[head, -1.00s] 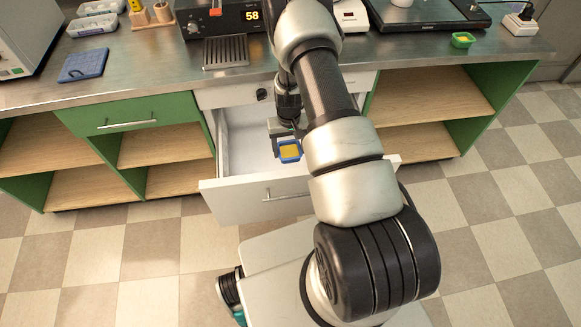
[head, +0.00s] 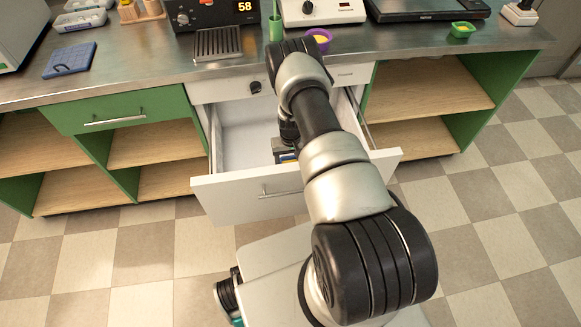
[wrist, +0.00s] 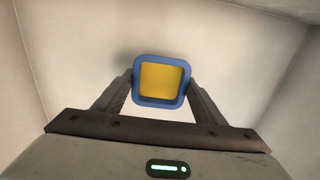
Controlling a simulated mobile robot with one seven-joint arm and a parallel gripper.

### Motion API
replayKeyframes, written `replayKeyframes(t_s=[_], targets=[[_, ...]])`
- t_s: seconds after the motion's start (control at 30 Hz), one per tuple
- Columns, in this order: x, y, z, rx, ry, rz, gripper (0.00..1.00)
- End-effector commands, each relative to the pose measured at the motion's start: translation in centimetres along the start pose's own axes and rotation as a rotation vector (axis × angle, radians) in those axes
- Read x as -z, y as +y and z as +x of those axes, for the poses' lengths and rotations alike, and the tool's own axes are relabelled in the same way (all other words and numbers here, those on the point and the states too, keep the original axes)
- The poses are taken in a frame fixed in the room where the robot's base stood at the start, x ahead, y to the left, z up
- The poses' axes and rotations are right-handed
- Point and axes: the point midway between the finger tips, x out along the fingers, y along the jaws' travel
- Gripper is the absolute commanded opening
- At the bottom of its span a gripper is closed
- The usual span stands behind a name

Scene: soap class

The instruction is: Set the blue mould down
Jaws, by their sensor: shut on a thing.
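The blue mould (wrist: 161,102) is a small square cup with a rounded blue rim and a yellow filling. In the wrist view it sits between the two fingers of my gripper (wrist: 160,95), which is shut on it, over the white floor of the open drawer (wrist: 70,50). In the head view my gripper (head: 287,156) is down inside the drawer (head: 245,202). Only a sliver of the blue mould (head: 288,160) shows there, above the drawer's front panel. A shadow lies close by the mould in the wrist view. I cannot tell whether it touches the drawer floor.
The drawer's left part is bare. Green shelves with wooden boards flank the drawer.

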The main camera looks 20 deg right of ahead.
Motion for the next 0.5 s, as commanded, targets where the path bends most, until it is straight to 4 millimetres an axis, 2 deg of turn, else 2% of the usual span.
replayKeyframes(t_s=[0.03,0.1,0.5], targets=[[-0.1,0.0,1.1,0.000,-0.001,-0.001,0.40],[-0.1,0.0,1.9,-0.001,-0.001,-0.001,0.40],[0.0,0.0,2.4,0.000,0.000,0.000,0.40]])
